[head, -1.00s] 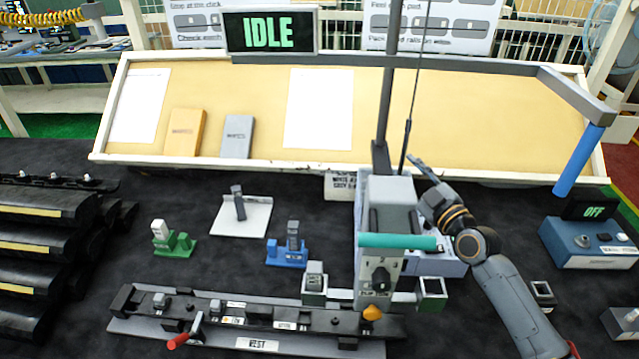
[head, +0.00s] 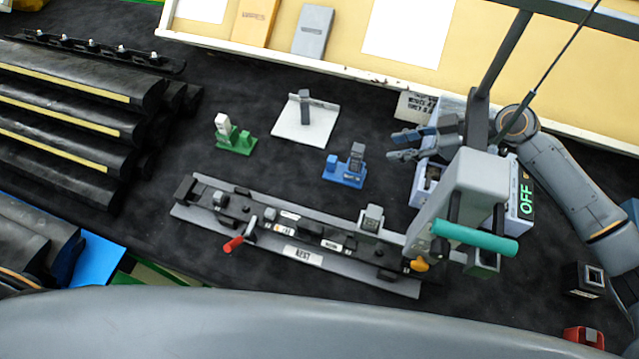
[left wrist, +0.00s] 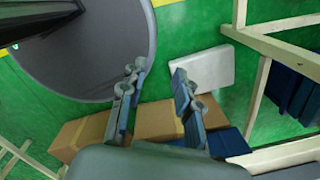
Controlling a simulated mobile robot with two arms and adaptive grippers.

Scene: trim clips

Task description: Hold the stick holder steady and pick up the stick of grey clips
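A blue stick holder (head: 344,178) stands on the dark table in the head view, with a stick of grey clips (head: 357,155) upright in it. A green holder (head: 238,142) with a white stick (head: 222,124) stands further left. My right gripper (head: 392,146) is to the right of the blue holder, pointing left, with its fingers apart and nothing visible between them. It looks apart from the grey stick. My left gripper (left wrist: 156,80) shows only in the left wrist view, open and empty, above the floor area away from the holders.
A press with a teal handle (head: 475,238) stands right of the holders. A long nest fixture (head: 300,256) with a red-handled lever lies in front. A white plate (head: 297,130) with a grey upright is behind. Black trim strips (head: 60,135) are stacked left. Cardboard boxes (left wrist: 90,135) lie below my left gripper.

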